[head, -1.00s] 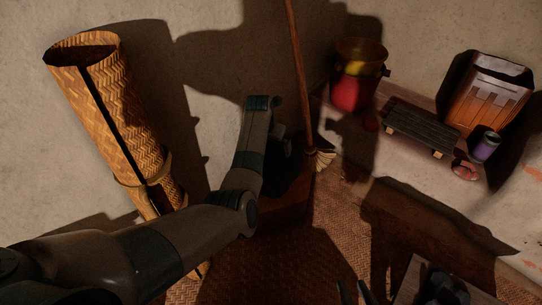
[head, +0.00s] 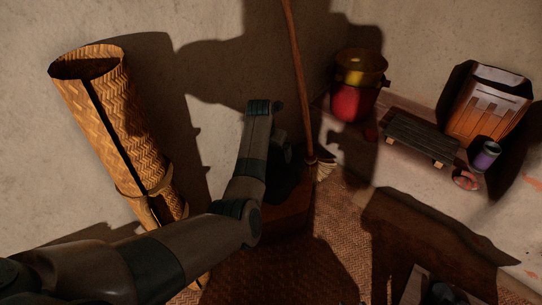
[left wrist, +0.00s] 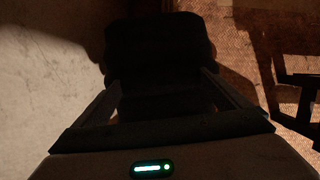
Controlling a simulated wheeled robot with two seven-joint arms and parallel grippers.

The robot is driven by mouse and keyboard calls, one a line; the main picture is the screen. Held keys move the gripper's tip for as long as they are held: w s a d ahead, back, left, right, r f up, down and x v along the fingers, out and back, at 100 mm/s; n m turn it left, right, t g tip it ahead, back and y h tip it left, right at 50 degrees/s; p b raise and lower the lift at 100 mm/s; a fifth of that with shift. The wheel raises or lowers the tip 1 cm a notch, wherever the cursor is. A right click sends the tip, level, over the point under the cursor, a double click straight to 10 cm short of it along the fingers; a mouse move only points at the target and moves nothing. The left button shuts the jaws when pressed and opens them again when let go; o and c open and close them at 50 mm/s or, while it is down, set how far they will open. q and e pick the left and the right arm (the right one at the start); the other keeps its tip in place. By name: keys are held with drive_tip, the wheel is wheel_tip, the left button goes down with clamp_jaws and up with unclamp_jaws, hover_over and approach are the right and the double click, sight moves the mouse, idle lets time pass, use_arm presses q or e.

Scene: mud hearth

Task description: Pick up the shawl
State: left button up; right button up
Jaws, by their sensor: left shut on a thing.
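A dark, nearly black bundle (left wrist: 160,50) fills the space between the fingers of my left gripper (left wrist: 160,88) in the left wrist view; it looks like folded cloth and I take it for the shawl. The left gripper is shut on it. In the head view my left arm reaches in from the lower left and its forearm hides the fingers. A dark shape (head: 288,172) shows just right of the forearm, above a brown box-like thing (head: 288,215); deep shadow blurs its outline.
A broom (head: 301,90) stands close right of my forearm. A red pot (head: 352,104), low dark bench (head: 420,139), wooden container (head: 487,105) and purple jar (head: 484,155) stand at right.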

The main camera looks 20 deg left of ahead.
sight(271, 155)
use_arm(q)
wheel_tip(271, 155, up, 8)
drive_tip(key=shift+f+p, duration=0.15)
drive_tip(key=shift+p, duration=0.5)
use_arm(e)
drive_tip(key=shift+s+d+f+g+h, duration=0.5)
drive_tip(key=shift+s+d+f+g, duration=0.45)
drive_tip(key=shift+s, duration=0.2)
use_arm(q)
drive_tip(key=shift+w, duration=0.1)
